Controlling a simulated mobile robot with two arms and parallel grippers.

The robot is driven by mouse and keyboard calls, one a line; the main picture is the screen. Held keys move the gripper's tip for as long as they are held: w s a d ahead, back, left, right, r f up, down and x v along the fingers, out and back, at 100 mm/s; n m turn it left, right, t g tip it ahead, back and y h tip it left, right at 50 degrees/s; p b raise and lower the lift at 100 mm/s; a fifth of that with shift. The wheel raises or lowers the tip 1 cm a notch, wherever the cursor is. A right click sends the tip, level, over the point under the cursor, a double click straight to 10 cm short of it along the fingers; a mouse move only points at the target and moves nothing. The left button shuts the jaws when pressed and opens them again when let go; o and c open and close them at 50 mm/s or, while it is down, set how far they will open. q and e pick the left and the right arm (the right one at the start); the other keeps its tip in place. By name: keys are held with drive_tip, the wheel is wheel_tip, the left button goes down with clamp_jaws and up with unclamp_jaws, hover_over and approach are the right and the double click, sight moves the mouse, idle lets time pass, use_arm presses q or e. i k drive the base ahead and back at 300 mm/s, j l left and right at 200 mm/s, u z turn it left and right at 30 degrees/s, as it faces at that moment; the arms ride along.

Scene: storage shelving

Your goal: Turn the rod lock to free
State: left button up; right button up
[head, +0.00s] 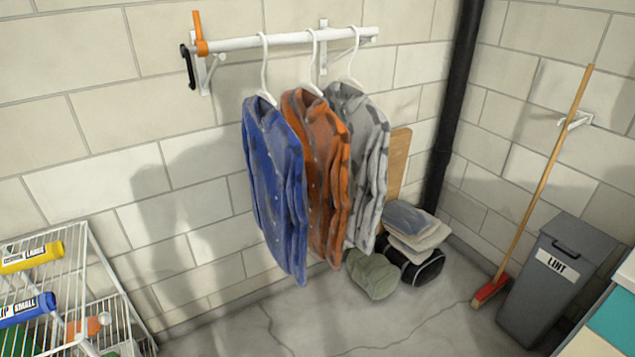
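A white rod (290,39) is mounted on the block wall by white brackets. At its left end is an orange rod lock (199,34), a collar with its lever pointing up. A black curved piece (187,64) hangs at the same end, just left of the bracket. Three shirts hang from the rod on white hangers: a blue one (275,180), an orange one (322,165) and a grey patterned one (368,150). Neither of my grippers is in view. Any lock markings are too small to read.
A white wire rack (88,262) with yellow and blue labelled items stands at lower left. Bags and folded cloth (415,230) lie below the shirts. A broom (545,180) and grey LINT bin (560,275) stand at right. The wall left of the rod is clear.

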sight(201, 46)
drive_tip(key=i+j+u, duration=0.15)
drive_tip(key=i+u, duration=0.15)
drive_tip(key=u, duration=0.2)
drive_tip(key=i+j, duration=0.1)
drive_tip(key=i, duration=0.2)
drive_tip(key=i+j+z, duration=0.1)
drive_tip(key=i, duration=0.2)
